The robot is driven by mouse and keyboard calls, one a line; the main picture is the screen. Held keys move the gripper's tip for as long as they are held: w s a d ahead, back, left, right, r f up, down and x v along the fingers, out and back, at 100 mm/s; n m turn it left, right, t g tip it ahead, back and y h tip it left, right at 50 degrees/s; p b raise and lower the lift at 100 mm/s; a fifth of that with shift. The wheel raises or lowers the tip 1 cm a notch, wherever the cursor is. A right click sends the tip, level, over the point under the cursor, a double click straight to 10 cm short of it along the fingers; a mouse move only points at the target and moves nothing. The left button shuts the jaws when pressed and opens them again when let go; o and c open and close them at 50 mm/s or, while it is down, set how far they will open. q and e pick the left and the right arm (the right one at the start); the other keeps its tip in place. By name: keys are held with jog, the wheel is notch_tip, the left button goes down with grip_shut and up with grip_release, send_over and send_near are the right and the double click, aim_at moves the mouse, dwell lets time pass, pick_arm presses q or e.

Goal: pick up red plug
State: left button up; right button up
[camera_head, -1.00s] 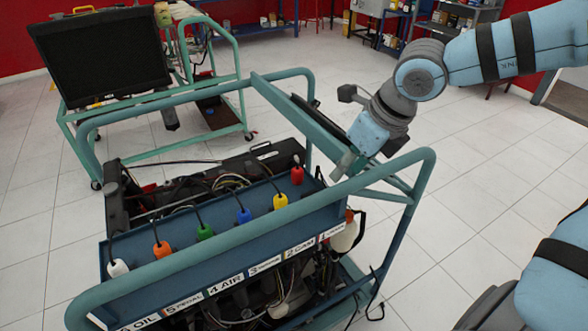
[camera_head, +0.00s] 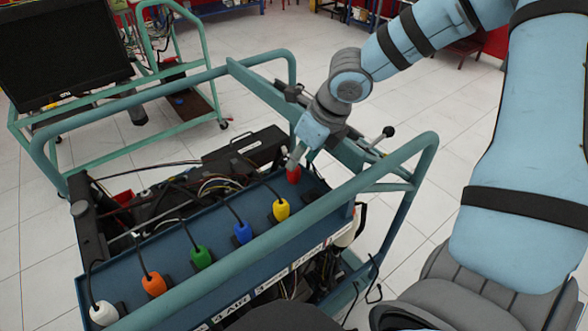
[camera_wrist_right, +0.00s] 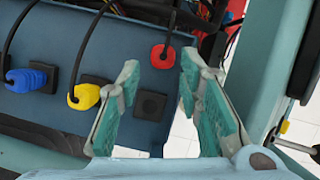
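The red plug (camera_head: 293,174) is at the far right end of the row of plugs on the blue panel (camera_head: 218,262) of the engine trainer. My right gripper (camera_head: 297,158) is right at it in the head view, partly covering its top. In the right wrist view the red plug (camera_wrist_right: 162,57) shows beyond the gap between the two open green fingers of the right gripper (camera_wrist_right: 158,76). I see no clear contact. A black square socket (camera_wrist_right: 150,105) with nothing in it shows between the fingers. My left gripper is not in view.
Yellow (camera_head: 281,210), blue (camera_head: 242,233), green (camera_head: 201,257), orange (camera_head: 154,285) and white (camera_head: 104,313) plugs stand along the panel. A teal frame rail (camera_head: 250,262) runs in front of it. A monitor (camera_head: 62,52) stands at back left.

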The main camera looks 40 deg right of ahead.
jog(key=x, duration=0.4)
jog(key=b+x, duration=0.1)
jog(key=x, duration=0.1)
jog(key=shift+w+d+f, duration=0.2)
jog(key=shift+f, duration=0.05)
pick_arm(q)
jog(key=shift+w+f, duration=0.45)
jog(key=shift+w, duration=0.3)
pick_arm(e)
jog(key=shift+c, duration=0.3)
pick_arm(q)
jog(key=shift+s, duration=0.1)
pick_arm(e)
jog(key=shift+r, duration=0.1)
grip_shut()
notch_tip(320, 180, up, 11)
jog(key=p, duration=0.5)
jog(key=shift+f+p, duration=0.25)
jog(key=shift+p, duration=0.15)
pick_arm(q)
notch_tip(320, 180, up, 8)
jog(key=p, duration=0.2)
pick_arm(e)
notch_tip(320, 180, up, 10)
jog(key=shift+f, duration=0.25)
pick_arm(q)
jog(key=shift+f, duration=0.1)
